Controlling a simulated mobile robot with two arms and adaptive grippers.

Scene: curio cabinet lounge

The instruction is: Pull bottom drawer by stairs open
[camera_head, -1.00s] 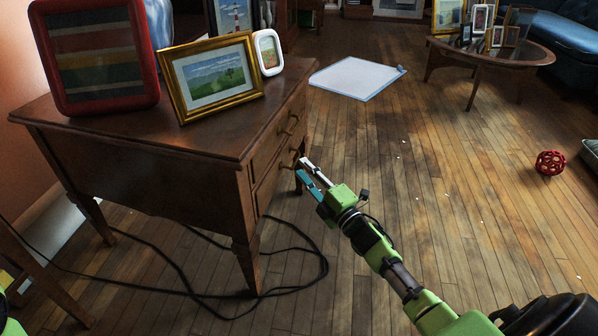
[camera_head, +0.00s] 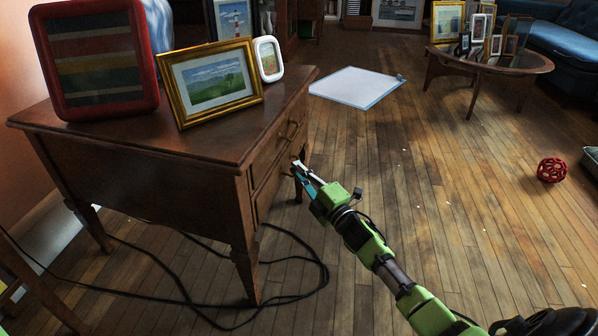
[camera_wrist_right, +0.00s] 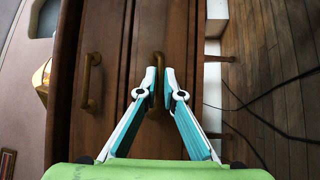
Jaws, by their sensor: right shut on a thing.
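The dark wooden side table (camera_head: 130,150) has two drawers on its right-hand face. The bottom drawer (camera_head: 268,190) is below the top drawer (camera_head: 270,150), and I see no clear gap around it. In the right wrist view the bottom drawer front (camera_wrist_right: 146,30) carries a curved brass handle (camera_wrist_right: 158,60). My right gripper (camera_head: 302,170) reaches this handle from the right. Its white and teal fingertips (camera_wrist_right: 161,82) are shut on the handle, covering part of it. The top drawer's brass handle (camera_wrist_right: 92,80) is free. My left gripper is not in view.
A red frame (camera_head: 100,60), a gold-framed picture (camera_head: 212,82) and a white frame (camera_head: 268,58) stand on the table. Black cables (camera_head: 290,295) lie under and beside it. Open wooden floor (camera_head: 420,160) lies to the right.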

